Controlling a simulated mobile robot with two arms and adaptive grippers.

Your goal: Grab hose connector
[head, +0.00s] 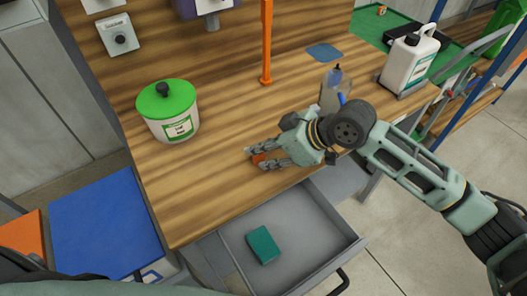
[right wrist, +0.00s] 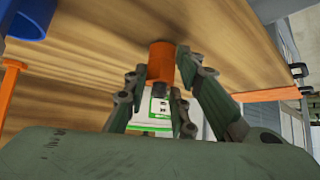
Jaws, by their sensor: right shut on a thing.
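The hose connector (head: 258,158) is a small orange piece at the wooden bench top, mostly hidden by the fingers in the head view. In the right wrist view it is an orange cylinder (right wrist: 161,62) with a darker, narrower end, between the two fingers. My right gripper (head: 262,157) is shut on it, with its arm coming in from the right. The fingers also show in the right wrist view (right wrist: 161,88). I cannot tell whether the connector touches the bench. My left gripper is not in view.
An open grey drawer (head: 318,262) with a green sponge (head: 263,245) juts out below the bench edge. A green-lidded tub (head: 168,112), a clear bottle (head: 330,92), a white canister (head: 408,62) and an orange post (head: 267,45) stand on the bench. Bare wood lies left of the gripper.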

